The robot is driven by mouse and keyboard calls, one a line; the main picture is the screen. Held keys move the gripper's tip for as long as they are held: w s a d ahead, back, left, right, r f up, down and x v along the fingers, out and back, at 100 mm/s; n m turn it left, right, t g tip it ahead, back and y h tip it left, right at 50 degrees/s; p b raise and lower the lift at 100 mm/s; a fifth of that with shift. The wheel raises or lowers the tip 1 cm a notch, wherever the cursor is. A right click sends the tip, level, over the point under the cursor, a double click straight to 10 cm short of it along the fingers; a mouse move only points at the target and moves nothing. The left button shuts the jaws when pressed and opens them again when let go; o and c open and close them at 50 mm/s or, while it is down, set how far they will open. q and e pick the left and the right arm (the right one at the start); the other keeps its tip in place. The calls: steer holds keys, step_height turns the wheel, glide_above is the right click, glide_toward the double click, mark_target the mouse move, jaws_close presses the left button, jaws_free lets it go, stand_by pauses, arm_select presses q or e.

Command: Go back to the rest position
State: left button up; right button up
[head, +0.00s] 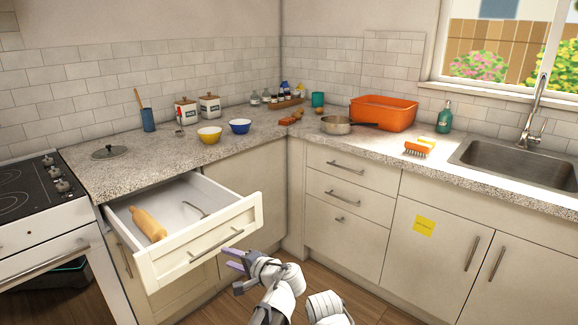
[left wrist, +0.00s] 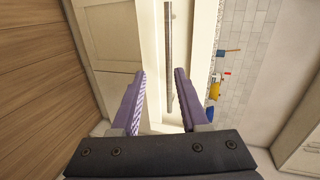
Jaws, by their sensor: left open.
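My left gripper (head: 236,268) is open and empty in front of the pulled-out drawer (head: 160,270), below and to the right of its metal handle (head: 217,245). In the left wrist view the two purple fingers of the left gripper (left wrist: 163,85) are spread apart. The drawer handle (left wrist: 169,55) shows beyond them and is not gripped. A rolling pin (head: 148,223) and a small metal utensil (head: 195,209) lie in the drawer. Part of my other arm shows at the bottom of the head view, but its gripper is not visible.
The stove (head: 35,200) stands left of the open drawer. The counter (head: 130,165) holds a yellow bowl (head: 209,135), a blue bowl (head: 240,126), a saucepan (head: 336,125) and an orange basin (head: 383,113). A sink (head: 520,160) is at the right. Bare floor (head: 335,290) lies around my arms.

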arm_select(q)
steer(key=s+d+r+n+g+h+p, duration=0.1)
steer(key=s+d+r+g+h+p, duration=0.2)
steer(key=s+d+p, duration=0.4)
steer(key=s+d+r+n+g+h+p, duration=0.2)
steer(key=s+d+r+g+h+p, duration=0.2)
steer(key=s+p, duration=0.9)
steer(key=d+g+h, duration=0.1)
steer(key=d+h, duration=0.2)
steer(key=shift+d+r+g+h+p, duration=0.15)
steer(key=shift+d+g+h+p, duration=0.15)
steer(key=shift+g, duration=0.1)
